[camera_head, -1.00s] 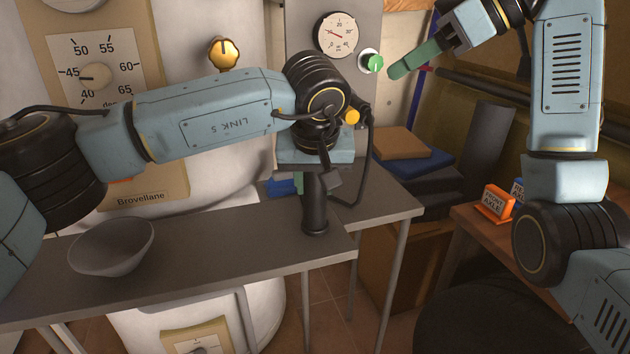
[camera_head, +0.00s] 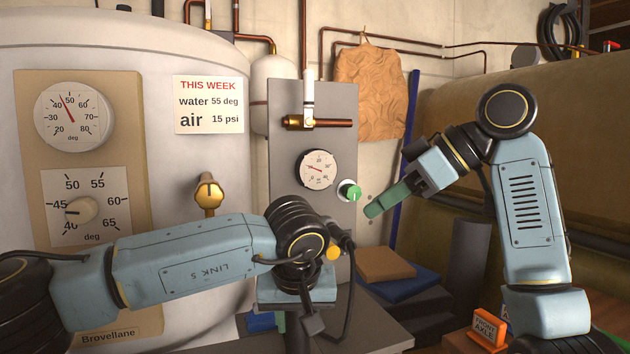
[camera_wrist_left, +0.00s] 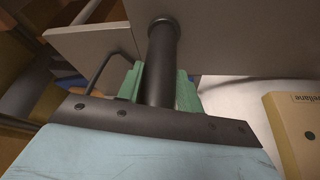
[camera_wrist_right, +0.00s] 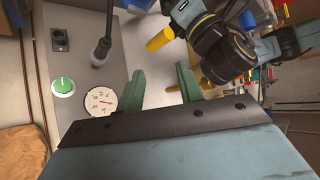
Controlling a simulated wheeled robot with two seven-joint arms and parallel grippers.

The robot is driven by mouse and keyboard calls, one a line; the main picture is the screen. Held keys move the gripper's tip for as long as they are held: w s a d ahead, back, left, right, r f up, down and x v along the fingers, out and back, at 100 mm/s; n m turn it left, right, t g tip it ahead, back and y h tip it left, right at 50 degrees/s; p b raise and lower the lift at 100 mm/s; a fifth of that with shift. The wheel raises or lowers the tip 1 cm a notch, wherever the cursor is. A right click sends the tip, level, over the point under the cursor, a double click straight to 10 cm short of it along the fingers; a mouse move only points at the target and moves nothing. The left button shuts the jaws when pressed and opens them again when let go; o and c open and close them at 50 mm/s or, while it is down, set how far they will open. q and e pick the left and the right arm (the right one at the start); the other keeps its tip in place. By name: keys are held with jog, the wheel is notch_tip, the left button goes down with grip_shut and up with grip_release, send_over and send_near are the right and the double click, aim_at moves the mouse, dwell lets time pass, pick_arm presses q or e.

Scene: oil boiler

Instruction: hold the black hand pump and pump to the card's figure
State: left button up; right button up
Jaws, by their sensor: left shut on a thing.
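The black hand pump (camera_wrist_left: 160,60) shows in the left wrist view as a black cylinder between the green fingers of my left gripper (camera_wrist_left: 158,88), which is shut on it. In the head view my left arm hides the pump. The card (camera_head: 208,104) reads water 55 deg, air 15 psi. A round gauge (camera_head: 319,169) with a red needle is on the grey panel; its exact reading is too small to tell. My right gripper (camera_head: 372,211) is raised in front of and right of the panel, near the green knob (camera_head: 349,192). Its fingers are apart and empty in the right wrist view (camera_wrist_right: 162,88).
The white tank has an upper dial (camera_head: 74,117) and a lower dial (camera_head: 80,211). A brass knob (camera_head: 208,194) sticks out from it. Copper pipe runs above the panel. A grey bench (camera_head: 375,330) is below; an orange FRONT AXLE block (camera_head: 487,328) is at lower right.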

jog(key=shift+c, duration=0.2)
jog(key=shift+c, duration=1)
jog(key=shift+a+r, duration=0.1)
jog(key=shift+a, duration=0.2)
jog(key=shift+c, duration=1.3)
jog(key=a+r+g+h, duration=0.1)
jog(key=a, duration=0.1)
jog(key=w+a+r+m+h, duration=0.1)
jog(key=a, duration=0.2)
jog(key=a+r+m+g+h, duration=0.1)
jog(key=a, duration=0.2)
jog(key=shift+w+a+r+g+h, duration=0.1)
jog(key=shift+w+a+g+h, duration=0.1)
jog(key=shift+g+h, duration=0.15)
grip_shut()
jog(key=d+r+m+h, duration=0.3)
jog(key=r+m, duration=0.3)
jog(key=m, duration=0.1)
jog(key=shift+d+h, duration=0.3)
jog(key=shift+h, duration=0.05)
jog(key=shift+t, duration=0.45)
